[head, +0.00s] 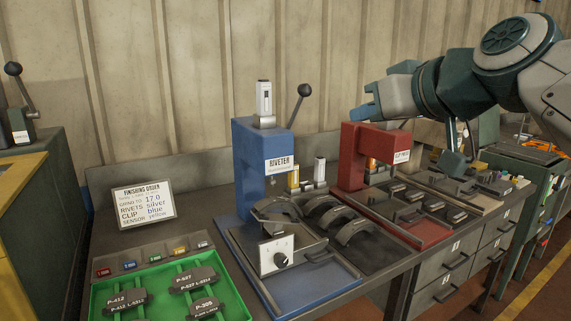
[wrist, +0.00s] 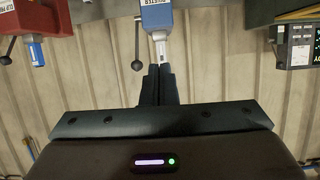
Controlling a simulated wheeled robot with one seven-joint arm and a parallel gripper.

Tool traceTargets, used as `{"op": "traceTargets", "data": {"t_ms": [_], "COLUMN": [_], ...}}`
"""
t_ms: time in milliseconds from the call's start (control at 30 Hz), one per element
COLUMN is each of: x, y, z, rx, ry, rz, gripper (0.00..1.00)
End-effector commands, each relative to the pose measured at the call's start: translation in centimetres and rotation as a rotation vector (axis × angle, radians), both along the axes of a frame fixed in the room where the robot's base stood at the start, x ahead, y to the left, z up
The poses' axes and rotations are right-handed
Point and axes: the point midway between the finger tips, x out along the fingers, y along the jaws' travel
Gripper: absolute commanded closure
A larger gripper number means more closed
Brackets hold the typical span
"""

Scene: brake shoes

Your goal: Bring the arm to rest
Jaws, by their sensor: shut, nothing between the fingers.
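My arm reaches in from the right in the head view, raised above the bench. My gripper (head: 366,110) is at its left end, in the air near the top of the red press (head: 372,150) and right of the blue riveter (head: 262,170). In the wrist view my gripper (wrist: 158,84) has its two dark fingers together with nothing held. The wrist view is upside down. The fingertips line up in the picture with the riveter's white top piece (wrist: 158,45), and I cannot tell the gap. A blue piece (wrist: 36,52) sits on the red press.
A green tray (head: 100,308) with labelled brake shoes is at the front left. An order card (head: 143,205) stands behind it. Curved shoes (head: 325,217) lie by the riveter. Its black-knobbed lever (head: 303,92) sticks up. A yellow-topped cabinet (head: 20,190) stands far left.

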Motion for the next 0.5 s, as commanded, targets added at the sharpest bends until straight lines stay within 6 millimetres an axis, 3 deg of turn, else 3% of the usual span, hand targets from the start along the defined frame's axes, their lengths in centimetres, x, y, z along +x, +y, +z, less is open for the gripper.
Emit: {"op": "traceTargets", "data": {"t_ms": [167,267,500], "x": [-0.3,-1.3,-7.3], "y": [0.4,0.4,-0.9], "z": [-5.7,-10.4,-22.0], "rx": [-0.021,-0.047,-0.151], "ry": [0.201,0.354,0.710], "rz": [-0.067,-0.129,-0.321], "gripper": [1.00,1.00,1.00]}}
